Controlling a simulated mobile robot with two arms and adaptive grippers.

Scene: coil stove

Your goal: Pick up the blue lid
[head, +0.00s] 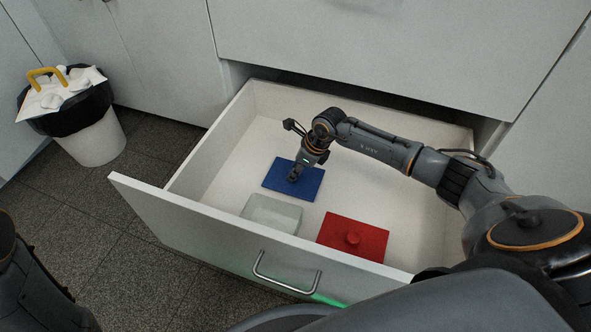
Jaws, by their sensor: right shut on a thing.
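The blue lid (311,186) is a flat blue rectangle inside the open white drawer (185,205), left of the drawer's middle. My right gripper (295,176) points down over the lid and is shut on it near its centre. The gripper hides the part it grips. I cannot tell whether the lid rests on the drawer floor or is slightly raised. My left gripper is out of view; only a dark part of my left arm shows at the lower left.
A trash bin (95,140) stands at the left. The drawer's back left is clear.

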